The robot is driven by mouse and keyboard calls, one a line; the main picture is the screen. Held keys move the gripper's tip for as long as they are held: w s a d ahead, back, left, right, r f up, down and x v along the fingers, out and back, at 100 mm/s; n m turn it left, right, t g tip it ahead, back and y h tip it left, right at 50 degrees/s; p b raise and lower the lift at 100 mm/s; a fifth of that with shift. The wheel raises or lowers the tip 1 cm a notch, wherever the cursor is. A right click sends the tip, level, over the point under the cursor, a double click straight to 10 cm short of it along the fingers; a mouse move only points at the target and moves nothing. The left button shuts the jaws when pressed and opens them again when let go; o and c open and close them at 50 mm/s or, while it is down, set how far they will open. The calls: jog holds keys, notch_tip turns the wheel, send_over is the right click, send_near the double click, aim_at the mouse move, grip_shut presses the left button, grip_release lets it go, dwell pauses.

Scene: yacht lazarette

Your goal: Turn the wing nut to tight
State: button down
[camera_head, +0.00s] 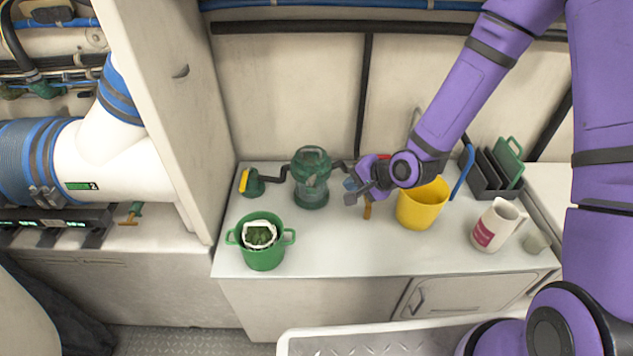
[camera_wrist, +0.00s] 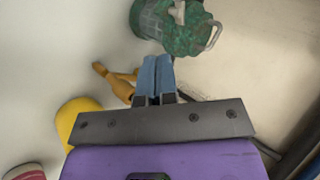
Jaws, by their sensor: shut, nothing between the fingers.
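A green strainer (camera_head: 311,180) with a clear-looking body stands upright on the white counter, left of my gripper. Its green top also shows at the top of the wrist view (camera_wrist: 190,38). A small pale piece (camera_wrist: 178,12) on that top may be the wing nut; it is too small and cut off to tell how it is turned. My gripper (camera_head: 352,191) is just right of the strainer, apart from it. In the wrist view its blue fingers (camera_wrist: 156,68) are together with nothing between them, pointing toward the strainer.
An orange-handled item (camera_head: 367,210) lies close below my gripper. A yellow bucket (camera_head: 421,207) and a white jug (camera_head: 497,226) stand right. A green pot (camera_head: 262,254) stands front left. A pipe with a yellow-handled valve (camera_head: 247,182) runs left. The counter's front middle is clear.

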send_near(310, 184)
jog(key=x, duration=0.6)
jog(key=shift+a+m, duration=0.2)
jog(key=shift+m, duration=0.1)
